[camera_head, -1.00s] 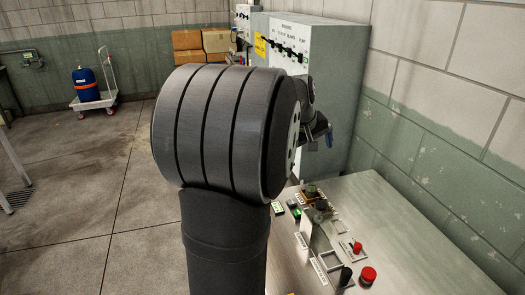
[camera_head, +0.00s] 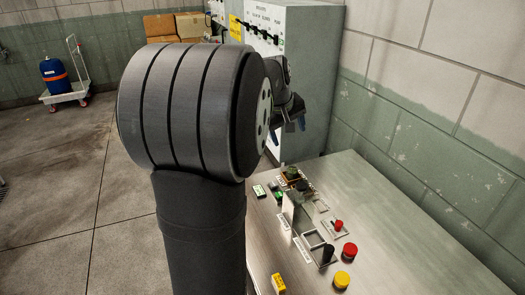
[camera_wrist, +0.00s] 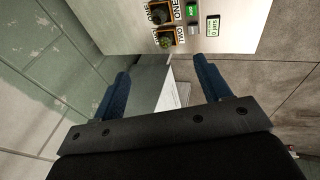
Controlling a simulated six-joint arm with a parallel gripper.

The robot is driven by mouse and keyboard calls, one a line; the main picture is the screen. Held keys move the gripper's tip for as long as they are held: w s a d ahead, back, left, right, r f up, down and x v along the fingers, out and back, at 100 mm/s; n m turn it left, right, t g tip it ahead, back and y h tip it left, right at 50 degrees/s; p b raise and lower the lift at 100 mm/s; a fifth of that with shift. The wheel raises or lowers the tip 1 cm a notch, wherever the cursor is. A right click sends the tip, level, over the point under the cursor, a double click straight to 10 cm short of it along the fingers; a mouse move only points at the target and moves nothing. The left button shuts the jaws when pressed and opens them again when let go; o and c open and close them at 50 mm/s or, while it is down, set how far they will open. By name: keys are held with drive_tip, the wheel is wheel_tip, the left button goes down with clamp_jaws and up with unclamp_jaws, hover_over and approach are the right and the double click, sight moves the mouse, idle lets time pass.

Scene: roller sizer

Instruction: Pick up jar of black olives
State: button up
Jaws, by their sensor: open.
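Two small round items stand at the far end of the metal worktop. One is dark (camera_head: 304,186) and the other greenish (camera_head: 292,173). In the wrist view they appear as a dark, blackish one (camera_wrist: 160,12) and a greener one (camera_wrist: 165,39), each on an orange-brown square. The dark one may be the jar of black olives; both are too small for me to be sure. My gripper (camera_head: 289,131) is raised beyond the worktop's far end, its blue fingers pointing down. In the wrist view, my gripper (camera_wrist: 163,76) is open with nothing between its fingers, apart from both items.
The metal worktop (camera_head: 405,235) has a red button (camera_head: 350,250), a yellow button (camera_head: 341,279), an upright plate (camera_head: 291,209) and small frames near the items. A grey cabinet (camera_head: 312,75) stands behind. The worktop's right side is clear.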

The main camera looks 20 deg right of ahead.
drive_tip(key=w+d+f+n+g+y, duration=0.2)
drive_tip(key=w+d+f+n+y, duration=0.3)
drive_tip(key=d+f, duration=0.65)
drive_tip(key=shift+h, duration=0.5)
drive_tip(key=f, duration=0.5)
drive_tip(key=w+f, duration=0.1)
drive_tip(key=f, duration=1)
drive_tip(key=shift+w+d+f, duration=0.1)
drive_tip(key=shift+w+f, duration=0.05)
drive_tip(key=shift+f, duration=0.25)
drive_tip(key=c, duration=1.1)
